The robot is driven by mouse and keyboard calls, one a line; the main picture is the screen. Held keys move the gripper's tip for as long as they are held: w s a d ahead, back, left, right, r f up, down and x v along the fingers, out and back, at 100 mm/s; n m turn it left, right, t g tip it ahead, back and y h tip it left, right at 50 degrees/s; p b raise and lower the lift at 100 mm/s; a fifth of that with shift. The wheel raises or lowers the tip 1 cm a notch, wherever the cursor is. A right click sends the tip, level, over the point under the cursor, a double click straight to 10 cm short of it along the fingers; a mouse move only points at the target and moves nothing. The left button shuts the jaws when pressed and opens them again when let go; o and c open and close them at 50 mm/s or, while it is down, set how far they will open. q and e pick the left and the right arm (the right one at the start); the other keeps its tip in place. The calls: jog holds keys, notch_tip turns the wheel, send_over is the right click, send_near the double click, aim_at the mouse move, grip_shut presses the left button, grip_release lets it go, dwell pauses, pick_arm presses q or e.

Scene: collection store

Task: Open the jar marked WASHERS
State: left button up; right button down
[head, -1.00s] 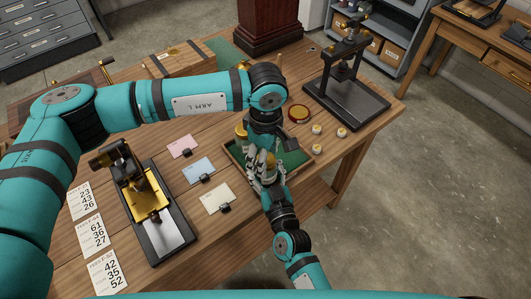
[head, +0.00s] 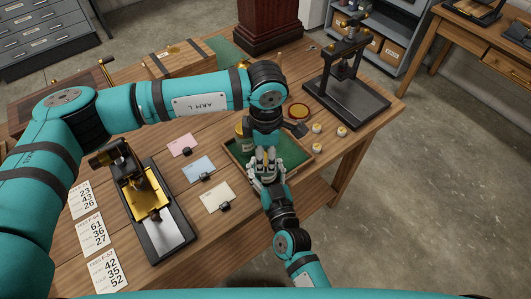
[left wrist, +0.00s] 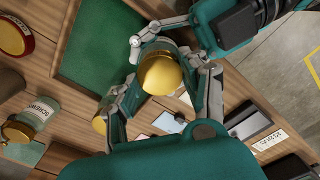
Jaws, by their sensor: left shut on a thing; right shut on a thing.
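A jar with a round brass lid (left wrist: 160,74) is between my grippers in the left wrist view. No label shows on it, so I cannot read its marking. My left gripper (left wrist: 163,98) has its fingers on both sides of the lid. It points down in the head view (head: 263,146). My right gripper (head: 266,166) comes up from below and is shut on the jar, mostly hidden by its own fingers. The two grippers meet over the front of a green-lined tray (head: 312,156).
A jar marked SCREWS (left wrist: 38,108) stands outside the tray. Another brass-lidded jar (head: 240,131) shows left of my left wrist.

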aim_at(266, 158)
pick_arm(q)
jog(key=shift+r, duration=0.3)
dwell(0.4)
jog(key=shift+r, duration=0.85)
jog(key=shift+r, duration=1.95)
pick_arm(e)
jog(key=shift+c, duration=2.2)
grip_release()
